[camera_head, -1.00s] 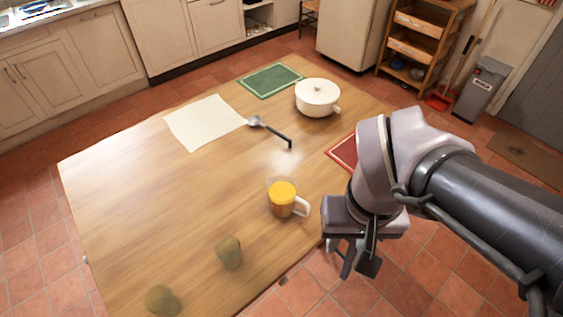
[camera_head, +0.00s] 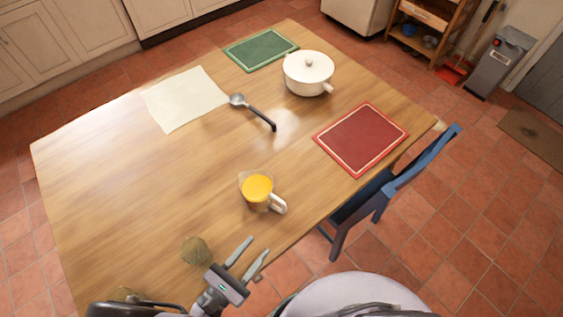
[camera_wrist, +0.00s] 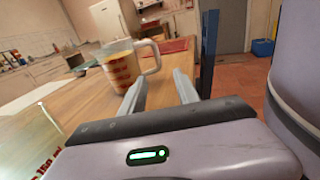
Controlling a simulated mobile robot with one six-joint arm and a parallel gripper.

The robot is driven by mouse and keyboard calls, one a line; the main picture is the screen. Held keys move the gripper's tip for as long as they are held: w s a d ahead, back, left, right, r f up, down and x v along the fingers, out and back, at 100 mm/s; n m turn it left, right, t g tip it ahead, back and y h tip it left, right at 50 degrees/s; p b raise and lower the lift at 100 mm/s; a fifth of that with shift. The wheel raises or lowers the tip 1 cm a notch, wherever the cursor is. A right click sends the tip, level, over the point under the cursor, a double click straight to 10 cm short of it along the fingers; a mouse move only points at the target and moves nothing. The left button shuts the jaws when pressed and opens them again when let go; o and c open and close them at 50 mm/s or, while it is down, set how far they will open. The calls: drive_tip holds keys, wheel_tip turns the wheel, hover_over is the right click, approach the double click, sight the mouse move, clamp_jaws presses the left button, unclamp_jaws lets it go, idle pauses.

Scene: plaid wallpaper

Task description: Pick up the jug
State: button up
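The jug (camera_head: 257,190) is clear with orange-yellow contents and a pale handle on its right side. It stands upright on the wooden table (camera_head: 130,180) near the front edge. My gripper (camera_head: 254,252) is open and empty, below the jug in the head view, with its fingers pointing up toward it and apart from it. In the wrist view the jug (camera_wrist: 124,66) stands ahead and left of the fingers (camera_wrist: 160,88), its handle nearest them. Red markings show on its side.
A white pot (camera_head: 308,73), a ladle (camera_head: 254,112), a red mat (camera_head: 361,138), a green mat (camera_head: 261,49) and a pale sheet (camera_head: 185,98) lie farther back. A blue chair (camera_head: 385,192) stands at the right edge.

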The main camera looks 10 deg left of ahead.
drive_tip(key=shift+w+d+f+n, duration=0.2)
drive_tip(key=shift+w+f+n, duration=0.1)
drive_tip(key=shift+w, duration=0.25)
drive_tip(key=b+x, duration=0.2)
drive_tip(key=x, duration=0.6)
drive_tip(key=b+x, duration=0.2)
drive_tip(key=x, duration=0.6)
drive_tip(key=shift+a+r, duration=0.25)
clamp_jaws()
